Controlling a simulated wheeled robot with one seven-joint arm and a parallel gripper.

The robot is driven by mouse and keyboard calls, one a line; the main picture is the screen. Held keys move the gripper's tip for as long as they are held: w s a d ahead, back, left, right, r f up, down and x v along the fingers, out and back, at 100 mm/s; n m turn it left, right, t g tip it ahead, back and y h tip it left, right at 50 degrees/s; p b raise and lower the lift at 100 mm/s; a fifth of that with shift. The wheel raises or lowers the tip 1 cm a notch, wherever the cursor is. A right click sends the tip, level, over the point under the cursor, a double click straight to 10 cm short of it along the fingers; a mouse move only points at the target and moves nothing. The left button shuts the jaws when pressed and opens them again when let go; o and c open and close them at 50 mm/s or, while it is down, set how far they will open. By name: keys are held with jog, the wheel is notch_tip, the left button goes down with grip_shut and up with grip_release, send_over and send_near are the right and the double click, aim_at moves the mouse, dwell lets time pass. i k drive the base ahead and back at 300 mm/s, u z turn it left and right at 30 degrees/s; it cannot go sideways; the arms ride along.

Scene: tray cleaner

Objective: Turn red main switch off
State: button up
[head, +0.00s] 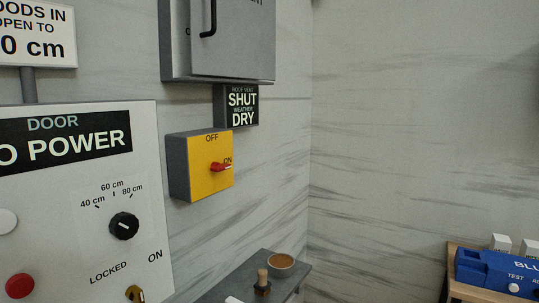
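The red main switch (217,167) is a small red rotary handle on a yellow-faced grey box (200,183) mounted on the wall, left of centre in the head view. Its face is marked OFF at the top and ON at the right. The handle lies nearly level and points right at the ON mark. My gripper is not in view.
A grey door panel (75,178) with a black knob (124,226) and a red button (19,286) fills the left. A grey cabinet (232,45) hangs above. Below, a shelf (231,288) holds a bowl (281,265). A blue device (490,270) sits at lower right.

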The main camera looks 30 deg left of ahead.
aim_at(217, 167)
jog(key=i, duration=1.3)
jog(key=u, duration=2.3)
